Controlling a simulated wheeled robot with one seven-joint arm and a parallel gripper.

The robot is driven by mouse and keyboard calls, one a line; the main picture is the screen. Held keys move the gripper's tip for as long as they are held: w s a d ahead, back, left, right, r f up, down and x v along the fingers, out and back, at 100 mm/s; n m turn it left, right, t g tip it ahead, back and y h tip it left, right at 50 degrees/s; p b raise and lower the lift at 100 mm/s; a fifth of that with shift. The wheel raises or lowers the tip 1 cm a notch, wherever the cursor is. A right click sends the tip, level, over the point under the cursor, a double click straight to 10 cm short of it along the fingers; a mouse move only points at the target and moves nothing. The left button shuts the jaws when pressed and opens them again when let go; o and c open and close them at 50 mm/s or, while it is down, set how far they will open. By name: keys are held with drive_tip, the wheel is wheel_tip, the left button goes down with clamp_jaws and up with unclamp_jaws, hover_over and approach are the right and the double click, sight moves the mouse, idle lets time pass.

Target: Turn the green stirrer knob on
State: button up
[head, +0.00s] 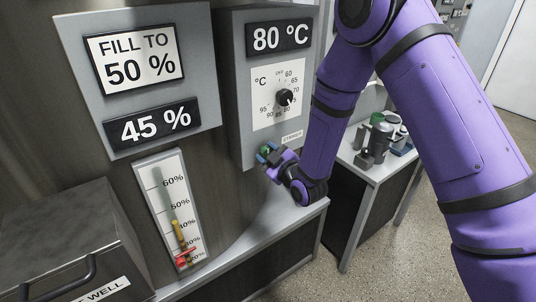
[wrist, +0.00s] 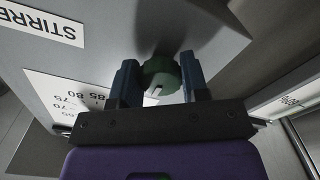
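The green stirrer knob (wrist: 161,72) sits on the grey control box, between my two blue fingers in the wrist view. A white mark shows on its face. My gripper (wrist: 161,80) has a finger on each side of the knob, with no clear gap on either side. In the head view my gripper (head: 267,154) is at the lower part of the box, just below the STIRRER label (head: 292,137). There the knob (head: 265,150) is mostly hidden by the fingers.
Above it on the box is a black temperature dial (head: 285,97) under an 80 °C sign (head: 279,38). A level gauge (head: 172,215) with a red valve handle (head: 186,257) is at the left. A side table (head: 352,160) holds lab equipment.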

drive_tip(key=shift+m, duration=0.3)
drive_tip(key=m, duration=1.1)
drive_tip(key=shift+s+a, duration=0.1)
drive_tip(key=shift+m, duration=0.3)
idle(0.4)
drive_tip(key=o, duration=0.9)
drive_tip(key=v, duration=1.1)
